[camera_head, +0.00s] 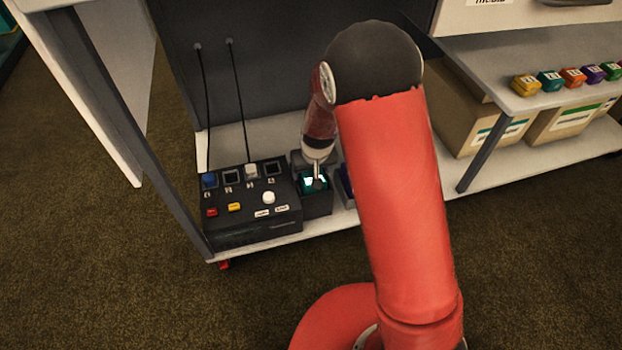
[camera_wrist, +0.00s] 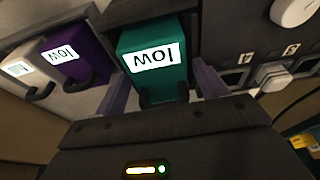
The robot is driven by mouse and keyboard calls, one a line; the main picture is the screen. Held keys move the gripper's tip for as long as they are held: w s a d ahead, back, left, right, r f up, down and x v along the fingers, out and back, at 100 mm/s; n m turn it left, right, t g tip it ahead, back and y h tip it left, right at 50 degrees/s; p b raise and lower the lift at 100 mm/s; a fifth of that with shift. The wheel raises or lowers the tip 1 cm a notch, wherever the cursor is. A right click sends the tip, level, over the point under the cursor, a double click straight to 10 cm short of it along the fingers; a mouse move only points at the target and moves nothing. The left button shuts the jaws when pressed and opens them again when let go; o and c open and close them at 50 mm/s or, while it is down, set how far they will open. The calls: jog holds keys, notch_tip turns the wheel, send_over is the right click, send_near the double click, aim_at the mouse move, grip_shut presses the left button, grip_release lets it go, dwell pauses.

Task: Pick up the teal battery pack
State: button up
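The teal battery pack (camera_wrist: 155,62) has a white label reading "low", upside down in the wrist view, and a dark handle at its near end. It sits in a dark holder (camera_head: 318,206) beside the control box, and its teal face (camera_head: 308,187) shows in the head view. My gripper (camera_wrist: 162,88) is at the pack's near end, with one finger on each side. The fingers look spread, with a small gap beside the pack. In the head view my gripper (camera_head: 318,181) is above the pack and partly hides it.
A black control box (camera_head: 250,222) with buttons and sockets stands directly left of the holder. A purple pack (camera_wrist: 74,62) and a white pack (camera_wrist: 28,76) sit beside the teal one. Several coloured blocks lie on the right shelf (camera_head: 505,92), above cardboard boxes (camera_head: 465,110).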

aim_at(311, 172)
jog(key=c, duration=1.3)
jog(key=shift+r, duration=0.15)
notch_tip(311, 172, up, 20)
jog(key=p, duration=0.4)
